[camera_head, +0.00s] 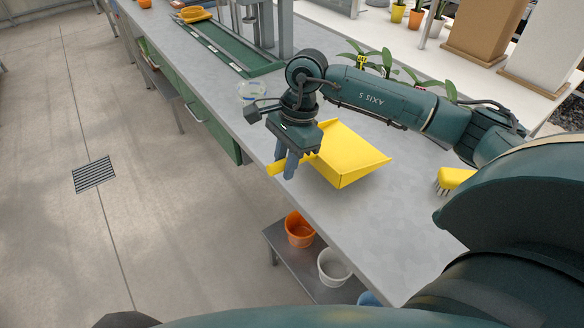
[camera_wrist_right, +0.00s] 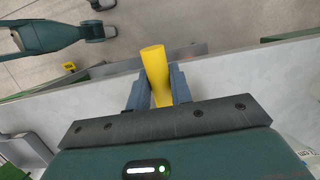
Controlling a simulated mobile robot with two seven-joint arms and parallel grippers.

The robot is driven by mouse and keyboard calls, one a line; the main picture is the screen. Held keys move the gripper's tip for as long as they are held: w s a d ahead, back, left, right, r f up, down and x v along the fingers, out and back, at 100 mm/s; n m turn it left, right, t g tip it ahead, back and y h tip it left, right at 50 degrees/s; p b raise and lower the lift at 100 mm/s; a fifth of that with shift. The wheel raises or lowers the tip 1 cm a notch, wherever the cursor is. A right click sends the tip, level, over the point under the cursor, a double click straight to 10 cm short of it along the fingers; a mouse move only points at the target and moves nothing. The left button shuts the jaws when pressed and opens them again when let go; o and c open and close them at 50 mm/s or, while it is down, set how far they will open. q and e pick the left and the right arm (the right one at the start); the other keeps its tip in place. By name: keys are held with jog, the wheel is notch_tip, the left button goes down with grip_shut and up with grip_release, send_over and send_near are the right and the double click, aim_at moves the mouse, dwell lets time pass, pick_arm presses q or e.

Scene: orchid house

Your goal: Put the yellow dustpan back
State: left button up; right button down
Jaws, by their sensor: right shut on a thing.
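The yellow dustpan (camera_head: 346,155) is over the grey bench near its front edge, with its pan to the right and its handle pointing left. My right gripper (camera_head: 286,168) is shut on the dustpan's handle. In the right wrist view the yellow handle (camera_wrist_right: 155,72) sits between the two fingers (camera_wrist_right: 156,88). I cannot tell whether the pan touches the bench top.
A yellow brush (camera_head: 453,180) lies on the bench at the right. Potted plants stand behind my right arm. A clear dish (camera_head: 252,91) is left of the gripper. Orange (camera_head: 299,229) and white (camera_head: 333,267) pots stand on a low shelf below. Bench space in front is clear.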

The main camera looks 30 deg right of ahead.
jog(key=shift+d+x, duration=0.25)
jog(key=shift+x, duration=0.8)
jog(key=shift+d+x, duration=0.25)
jog(key=shift+x, duration=0.85)
jog(key=c, duration=1.3)
grip_release()
jog(key=shift+o, duration=0.2)
jog(key=v, duration=1.2)
jog(key=shift+b, duration=0.3)
